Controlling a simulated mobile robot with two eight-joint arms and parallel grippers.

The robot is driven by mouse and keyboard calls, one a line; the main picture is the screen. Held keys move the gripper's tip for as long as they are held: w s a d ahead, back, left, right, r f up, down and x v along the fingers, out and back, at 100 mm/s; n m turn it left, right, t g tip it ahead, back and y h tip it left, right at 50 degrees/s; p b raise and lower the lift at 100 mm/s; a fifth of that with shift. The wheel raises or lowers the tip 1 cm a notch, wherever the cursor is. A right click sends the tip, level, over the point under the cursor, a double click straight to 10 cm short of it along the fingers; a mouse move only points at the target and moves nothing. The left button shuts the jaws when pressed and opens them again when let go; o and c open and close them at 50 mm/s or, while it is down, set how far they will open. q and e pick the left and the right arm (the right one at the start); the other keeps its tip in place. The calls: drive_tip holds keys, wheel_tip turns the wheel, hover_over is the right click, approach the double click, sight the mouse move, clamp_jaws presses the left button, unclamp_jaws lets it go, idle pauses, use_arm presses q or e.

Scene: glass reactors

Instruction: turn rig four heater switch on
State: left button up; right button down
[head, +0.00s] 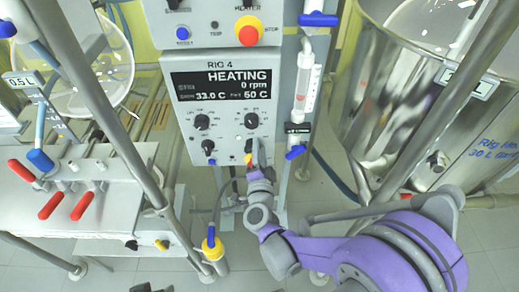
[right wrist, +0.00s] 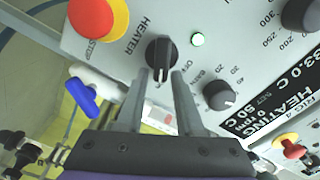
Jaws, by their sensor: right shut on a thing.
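The rig four panel (head: 190,128) is at the centre of the head view. Its display (head: 222,84) reads HEATING, 0 rpm, 33.0 C and set 50 C. My right gripper (head: 257,150) is at the panel's lower right and covers the heater switch there. In the right wrist view the heater switch (right wrist: 161,52) is a black knob with a pale mark, under the HEATER label. My right gripper (right wrist: 160,88) is shut on this knob, one finger on each side. My left gripper is not seen.
A red stop button on yellow (right wrist: 92,18) is close beside the heater switch. Several dials, such as this black one (right wrist: 219,95), are near. A steel vessel (head: 400,120) stands at right, and red-handled valves (head: 50,205) are at left.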

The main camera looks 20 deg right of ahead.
drive_tip(key=shift+a+f, duration=0.15)
drive_tip(key=shift+a, duration=0.1)
drive_tip(key=c, duration=1)
unclamp_jaws()
drive_tip(key=shift+o, duration=1.1)
drive_tip(key=shift+w, duration=0.1)
drive_tip(key=v, duration=1.1)
drive_tip(key=shift+p, duration=0.3)
drive_tip(key=shift+w, duration=0.1)
